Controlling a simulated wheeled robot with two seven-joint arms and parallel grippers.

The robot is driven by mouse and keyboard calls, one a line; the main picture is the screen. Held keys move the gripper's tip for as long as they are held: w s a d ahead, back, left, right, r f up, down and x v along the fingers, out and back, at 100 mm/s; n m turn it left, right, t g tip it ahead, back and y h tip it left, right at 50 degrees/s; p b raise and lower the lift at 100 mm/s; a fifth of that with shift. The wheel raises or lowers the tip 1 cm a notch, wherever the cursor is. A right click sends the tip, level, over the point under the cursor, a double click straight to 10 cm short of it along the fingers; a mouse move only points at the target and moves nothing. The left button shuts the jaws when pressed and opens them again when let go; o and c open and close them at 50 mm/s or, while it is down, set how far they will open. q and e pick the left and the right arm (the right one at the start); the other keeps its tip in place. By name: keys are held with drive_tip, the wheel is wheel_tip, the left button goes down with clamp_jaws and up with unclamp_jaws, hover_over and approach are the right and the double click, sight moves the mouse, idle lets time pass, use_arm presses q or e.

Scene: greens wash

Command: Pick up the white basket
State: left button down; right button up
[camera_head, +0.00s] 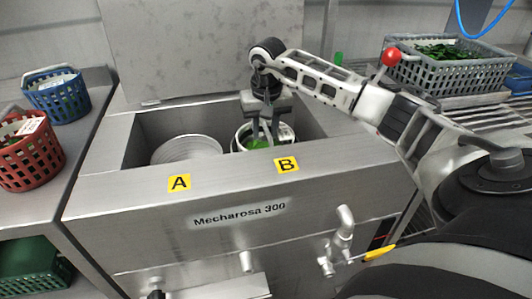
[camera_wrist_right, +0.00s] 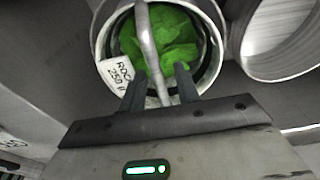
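The white basket (camera_head: 237,143) sits in the right-hand basin opening, behind the yellow B label. Green leaves (camera_wrist_right: 160,42) lie inside it, and a paper tag with printed text (camera_wrist_right: 116,72) is at its rim. My right gripper (camera_head: 265,136) points down over the basket. In the right wrist view, my right gripper's fingers (camera_wrist_right: 158,86) stand apart, with the basket's pale handle (camera_wrist_right: 147,40) running between them. I cannot tell whether either finger touches the handle. The basket's lower part is hidden by the basin front. My left gripper is not in view.
A round metal drum (camera_head: 186,148) fills the A side of the basin. Blue (camera_head: 57,97) and red (camera_head: 30,158) baskets stand on the left counter. A grey crate of greens (camera_head: 450,72) is on the right rack. A tap (camera_head: 341,240) juts from the front.

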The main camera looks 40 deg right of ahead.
drive_tip(key=shift+c, duration=0.3)
clamp_jaws()
drive_tip(key=shift+r, duration=0.15)
idle(0.9)
